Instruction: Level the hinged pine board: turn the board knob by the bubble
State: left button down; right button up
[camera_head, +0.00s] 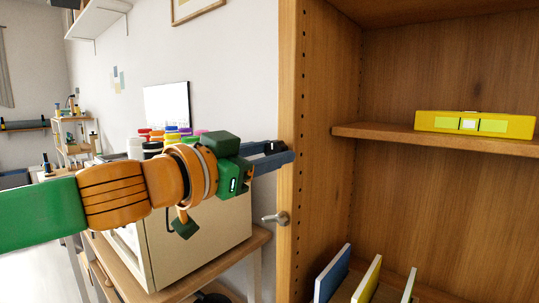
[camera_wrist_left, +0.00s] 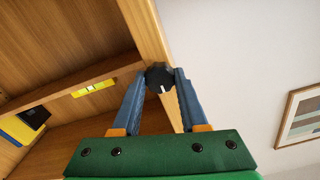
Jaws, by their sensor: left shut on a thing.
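The wooden board (camera_head: 430,139) is a shelf inside the wardrobe; its front edge slopes down to the right in the head view. It also shows in the left wrist view (camera_wrist_left: 60,94). A yellow spirit level (camera_head: 433,121) lies on it, with a green window and a pale patch near its middle; the exact bubble position is too small to tell. My left gripper (camera_head: 290,152) is at the wardrobe's front post. Its blue fingers are shut on a black knob (camera_wrist_left: 159,76), which carries a white mark pointing down in the wrist view. My right gripper is out of view.
The wardrobe's side post (camera_head: 289,80) stands beside my left fingers, with a metal handle (camera_head: 276,218) below them. Books (camera_head: 333,274) stand in the lower compartment.

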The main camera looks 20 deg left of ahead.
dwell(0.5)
pick_arm(q)
jog(key=shift+c, duration=2.2)
grip_release()
jog(key=p+v, duration=0.1)
jog(key=v, duration=0.6)
